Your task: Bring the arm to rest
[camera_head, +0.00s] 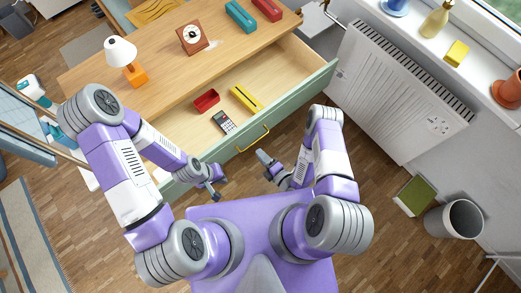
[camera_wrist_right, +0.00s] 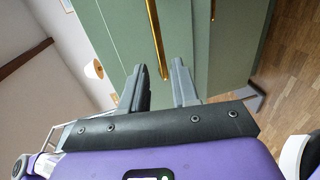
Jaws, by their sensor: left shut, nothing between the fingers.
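My left gripper (camera_head: 216,190) is at the left front of the open drawer (camera_head: 280,78), shut and empty. My right gripper (camera_head: 265,160) is in front of the drawer's green front, a little below its brass handle (camera_head: 253,138), and looks apart from it. In the right wrist view its two dark fingers (camera_wrist_right: 162,85) stand apart with nothing between them. The green front and the brass handle (camera_wrist_right: 156,38) show beyond the fingers there. Both arms are bent in front of my body.
The drawer holds a red box (camera_head: 207,100), a yellow object (camera_head: 246,97) and a calculator (camera_head: 223,123). On the desktop stand an orange lamp (camera_head: 134,76) and a brown clock (camera_head: 192,38). A radiator (camera_head: 395,95), a green box (camera_head: 415,196) and a bin (camera_head: 455,219) are at the right.

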